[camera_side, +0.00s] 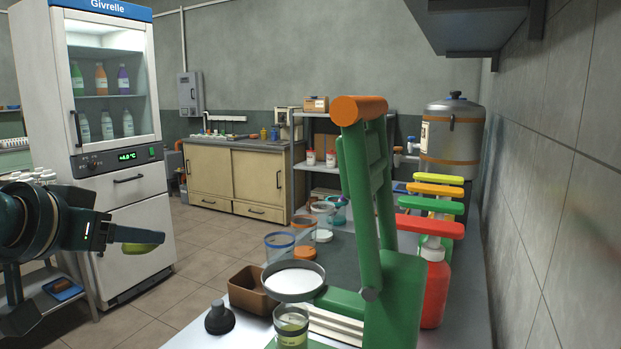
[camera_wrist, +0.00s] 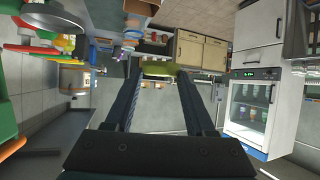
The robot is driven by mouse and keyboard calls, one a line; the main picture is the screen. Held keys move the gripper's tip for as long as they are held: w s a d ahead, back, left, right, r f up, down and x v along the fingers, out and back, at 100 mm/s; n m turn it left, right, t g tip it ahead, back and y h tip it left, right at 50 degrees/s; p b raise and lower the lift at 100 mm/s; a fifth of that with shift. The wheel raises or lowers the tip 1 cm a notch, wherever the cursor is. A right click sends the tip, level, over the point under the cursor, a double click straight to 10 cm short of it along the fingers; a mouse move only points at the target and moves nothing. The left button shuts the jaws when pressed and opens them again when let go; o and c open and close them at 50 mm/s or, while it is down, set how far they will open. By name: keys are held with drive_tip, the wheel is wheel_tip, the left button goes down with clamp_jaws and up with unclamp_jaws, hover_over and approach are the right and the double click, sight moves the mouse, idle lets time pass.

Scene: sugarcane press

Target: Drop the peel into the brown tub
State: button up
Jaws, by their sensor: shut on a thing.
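The green peel (camera_side: 146,247) is between the fingertips of my gripper (camera_side: 152,236) at the left of the side view, in front of the fridge and well above the floor. In the wrist view the yellow-green peel (camera_wrist: 159,71) shows at the far ends of my gripper's two dark fingers (camera_wrist: 158,75). My gripper is shut on it. The brown tub (camera_side: 246,300) is a square, open container on the counter, to the right of my gripper and lower, apart from it. Its floor is hidden in the side view.
The green press (camera_side: 352,190) stands right of the tub. A round white-topped strainer (camera_side: 294,281) over a glass (camera_side: 291,326) and a dark knobbed tool (camera_side: 219,318) are close to the tub. Several cups stand behind it. Red, green, orange and yellow-topped bottles line the wall.

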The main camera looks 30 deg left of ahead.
drive_tip(key=shift+a, duration=0.1)
idle(0.3)
drive_tip(key=shift+s+m+h, duration=0.1)
drive_tip(key=shift+m+h, duration=0.2)
drive_tip(key=shift+d, duration=0.3)
drive_tip(key=w+d+r+m+g+h, duration=0.1)
drive_tip(key=w+d+m+h, duration=0.4)
drive_tip(key=w, duration=0.3)
drive_tip(key=w+d+r+m+g+h, duration=0.1)
drive_tip(key=w+d+r+m+h, duration=0.1)
drive_tip(key=w+d+m+h, duration=0.5)
drive_tip(key=w+a+f+n+y, duration=0.2)
drive_tip(key=w+a, duration=0.4)
drive_tip(key=w, duration=0.2)
drive_tip(key=w+a+f, duration=0.1)
drive_tip(key=a+f, duration=0.2)
drive_tip(key=f, duration=0.3)
drive_tip(key=w+a+f+n+t+y, duration=0.1)
drive_tip(key=w+a+f, duration=0.1)
drive_tip(key=a+f, duration=0.2)
drive_tip(key=shift+w+f+n, duration=0.15)
drive_tip(key=shift+f+n, duration=0.15)
drive_tip(key=shift+f, duration=1.4)
